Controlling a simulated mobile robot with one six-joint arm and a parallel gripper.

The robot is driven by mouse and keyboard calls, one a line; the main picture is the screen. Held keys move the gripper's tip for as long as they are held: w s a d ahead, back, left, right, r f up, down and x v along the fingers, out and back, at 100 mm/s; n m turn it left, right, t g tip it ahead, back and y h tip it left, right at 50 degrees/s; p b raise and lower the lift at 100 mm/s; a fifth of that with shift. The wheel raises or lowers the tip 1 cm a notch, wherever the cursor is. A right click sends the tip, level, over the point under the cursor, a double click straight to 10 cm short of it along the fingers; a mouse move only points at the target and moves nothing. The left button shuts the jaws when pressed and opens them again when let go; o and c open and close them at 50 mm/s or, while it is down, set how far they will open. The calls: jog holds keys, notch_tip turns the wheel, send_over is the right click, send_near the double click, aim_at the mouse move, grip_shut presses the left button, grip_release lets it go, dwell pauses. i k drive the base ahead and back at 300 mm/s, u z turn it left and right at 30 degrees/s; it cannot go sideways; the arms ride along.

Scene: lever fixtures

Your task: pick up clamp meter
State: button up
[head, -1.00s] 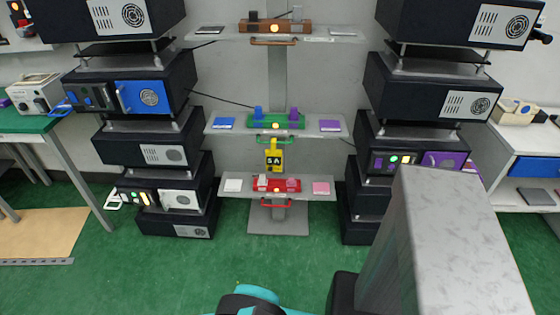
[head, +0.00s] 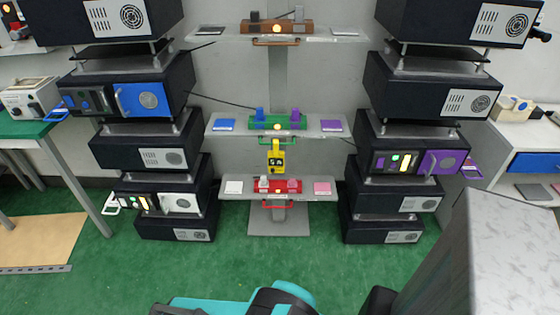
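A yellow clamp meter (head: 276,157) with a dark dial face and a clamp jaw at its top is upright at the centre shelf stand, between the middle and lower shelves. Its top is close to the green handle under the middle shelf; I cannot tell whether it hangs there or stands on the lower shelf. My teal and dark arm shows at the bottom edge, well apart from the meter. My gripper's fingers are not visible.
The middle shelf (head: 223,136) holds a green lever fixture (head: 278,124). The lower shelf (head: 245,197) holds a red one (head: 276,187). Equipment stacks flank the stand left (head: 140,152) and right (head: 415,202). Green floor (head: 200,270) is open in front.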

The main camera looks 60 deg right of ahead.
aim_at(275, 156)
jog(key=u, duration=0.05)
jog(key=i, duration=0.95)
jog(key=z, duration=0.05)
